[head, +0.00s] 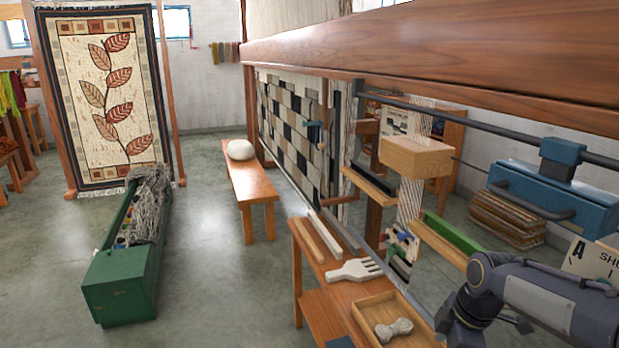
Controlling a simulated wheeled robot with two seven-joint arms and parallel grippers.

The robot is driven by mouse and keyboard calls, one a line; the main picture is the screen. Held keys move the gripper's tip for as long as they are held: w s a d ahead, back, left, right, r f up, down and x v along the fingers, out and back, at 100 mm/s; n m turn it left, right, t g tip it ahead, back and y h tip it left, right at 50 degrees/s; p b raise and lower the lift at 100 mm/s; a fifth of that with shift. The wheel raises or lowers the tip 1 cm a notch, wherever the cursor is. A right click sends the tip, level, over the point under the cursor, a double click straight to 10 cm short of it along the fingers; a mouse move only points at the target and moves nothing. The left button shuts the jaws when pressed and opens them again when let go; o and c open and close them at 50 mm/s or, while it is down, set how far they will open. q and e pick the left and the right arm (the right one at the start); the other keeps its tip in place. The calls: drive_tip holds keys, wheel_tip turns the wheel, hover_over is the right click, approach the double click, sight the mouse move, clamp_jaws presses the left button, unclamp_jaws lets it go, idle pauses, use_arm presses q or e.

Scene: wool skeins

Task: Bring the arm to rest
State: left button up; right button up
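My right arm reaches in from the lower right edge in the head view, bent in front of the loom, near the small bench. Its visible links are grey and dark blue-grey. The fingers of its gripper do not show; the arm runs out of the bottom of the picture. My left arm and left gripper are not in the picture. No wool skein is seen in a gripper.
A wooden bench (322,297) carries a white comb (354,270) and a tray (414,339) holding a pale skein (394,329). A large loom (420,42) fills the right. A green trough (119,283) stands left; clear floor (205,290) lies between.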

drive_tip(key=s+a+r+m+t+y+p, duration=0.1)
drive_tip(key=s+a+r+m+t+p, duration=0.1)
drive_tip(key=s+m, duration=0.6)
drive_tip(key=s+a+r+m+t+y+p, duration=0.1)
drive_tip(key=s+a+r+m+t+p, duration=0.1)
drive_tip(key=s+r+m, duration=0.5)
drive_tip(key=s+a+m+p, duration=0.1)
drive_tip(key=s+p, duration=0.1)
drive_tip(key=s, duration=0.4)
drive_tip(key=shift+m+p, duration=0.4)
